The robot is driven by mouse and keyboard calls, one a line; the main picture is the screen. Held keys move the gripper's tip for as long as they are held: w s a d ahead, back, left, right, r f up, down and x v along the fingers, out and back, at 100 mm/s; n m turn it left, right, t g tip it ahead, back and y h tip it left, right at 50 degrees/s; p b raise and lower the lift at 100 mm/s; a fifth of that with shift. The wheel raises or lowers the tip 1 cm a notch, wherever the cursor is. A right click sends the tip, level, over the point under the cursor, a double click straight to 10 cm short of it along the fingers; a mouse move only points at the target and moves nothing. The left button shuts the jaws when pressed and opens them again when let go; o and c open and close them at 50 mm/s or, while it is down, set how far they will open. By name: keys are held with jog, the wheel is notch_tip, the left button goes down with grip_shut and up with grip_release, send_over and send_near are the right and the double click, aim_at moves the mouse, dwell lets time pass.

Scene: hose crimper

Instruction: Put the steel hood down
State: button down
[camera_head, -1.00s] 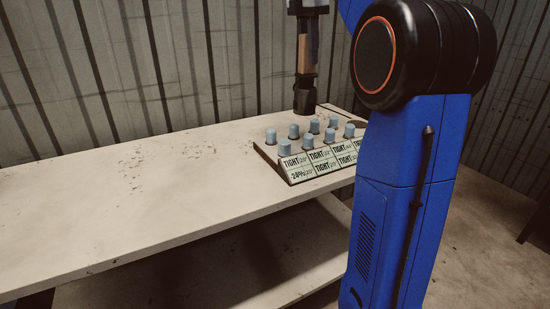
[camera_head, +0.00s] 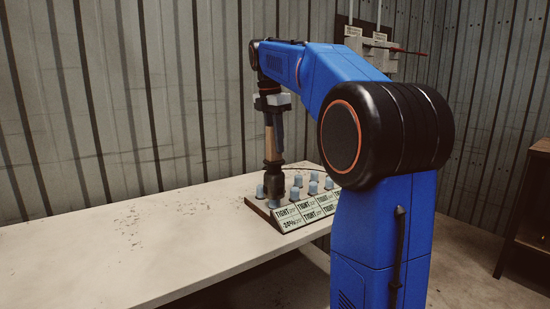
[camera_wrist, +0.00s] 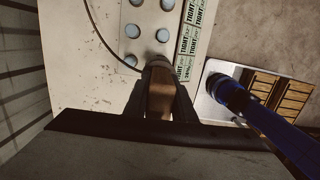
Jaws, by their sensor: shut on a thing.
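My gripper (camera_head: 274,148) is shut on a tool with a tan grip and a dark, bell-shaped lower end, which I take to be the steel hood (camera_head: 274,182). The hood hangs upright over the left end of the sloped board (camera_head: 287,219) with blue-grey knobs, beside the front-left knob (camera_head: 275,204). Whether its rim touches the board I cannot tell. In the wrist view the tan grip (camera_wrist: 160,98) sits between my dark fingers, and the hood's lower end is mostly hidden below it, close to a knob (camera_wrist: 162,63).
The pale bench (camera_head: 140,240) is clear left of the board. A thin dark cable (camera_wrist: 95,25) lies by the board in the wrist view. A ribbed metal wall (camera_head: 120,100) stands behind, with a wall fixture (camera_head: 372,55) at right. A wooden cabinet (camera_head: 535,200) stands far right.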

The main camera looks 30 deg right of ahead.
aim_at(275, 154)
jog(key=shift+f, duration=2.1)
jog(key=c, duration=1.5)
grip_release()
jog(key=r, duration=0.4)
jog(key=a+r, duration=0.1)
jog(key=r, duration=0.7)
jog(key=shift+a+r, duration=0.1)
jog(key=shift+a, duration=0.1)
